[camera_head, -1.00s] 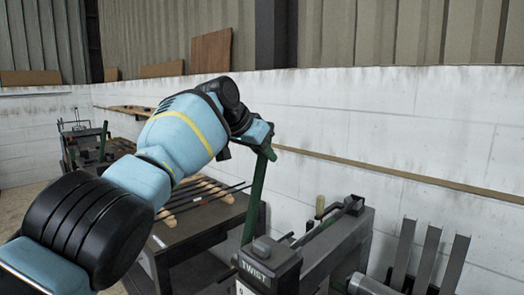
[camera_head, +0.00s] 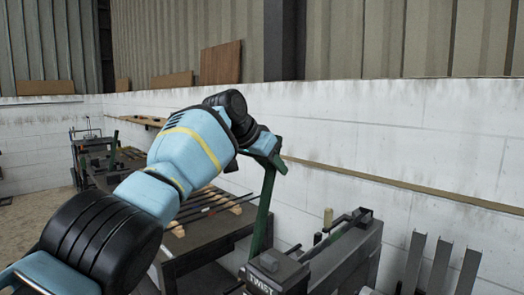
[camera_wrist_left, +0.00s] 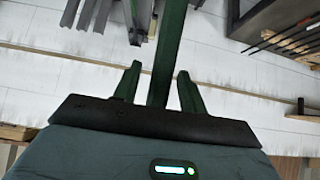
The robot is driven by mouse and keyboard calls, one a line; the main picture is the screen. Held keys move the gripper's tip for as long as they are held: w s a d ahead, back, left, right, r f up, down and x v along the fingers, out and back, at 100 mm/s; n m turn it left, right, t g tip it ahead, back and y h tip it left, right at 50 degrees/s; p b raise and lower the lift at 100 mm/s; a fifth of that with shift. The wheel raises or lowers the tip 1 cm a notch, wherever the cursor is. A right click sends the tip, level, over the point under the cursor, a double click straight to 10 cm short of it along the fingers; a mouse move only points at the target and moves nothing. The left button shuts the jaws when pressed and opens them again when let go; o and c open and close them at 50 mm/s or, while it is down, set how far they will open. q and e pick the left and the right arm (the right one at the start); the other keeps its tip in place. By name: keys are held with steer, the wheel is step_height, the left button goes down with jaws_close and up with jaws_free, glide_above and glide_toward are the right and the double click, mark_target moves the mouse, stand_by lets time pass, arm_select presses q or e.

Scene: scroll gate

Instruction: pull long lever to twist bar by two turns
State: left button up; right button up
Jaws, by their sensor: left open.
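The long green lever (camera_head: 264,210) rises nearly upright from the dark grey machine marked TWIST (camera_head: 278,270). My left gripper (camera_head: 272,156) is at the lever's top end. In the left wrist view my left gripper (camera_wrist_left: 158,84) is open, with one green finger on each side of the lever (camera_wrist_left: 168,50). Gaps show between the fingers and the lever. The bar in the twisting machine cannot be made out clearly. My right gripper is not in view.
A dark work table (camera_head: 205,240) with thin rods on wooden supports stands left of the lever. A white block wall (camera_head: 360,130) with a wooden rail runs close behind. Several upright metal strips (camera_head: 440,262) stand at the right.

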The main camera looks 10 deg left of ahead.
arm_select(q)
steer(key=p+v, duration=0.1)
steer(key=v, duration=0.6)
steer(key=shift+p, duration=0.4)
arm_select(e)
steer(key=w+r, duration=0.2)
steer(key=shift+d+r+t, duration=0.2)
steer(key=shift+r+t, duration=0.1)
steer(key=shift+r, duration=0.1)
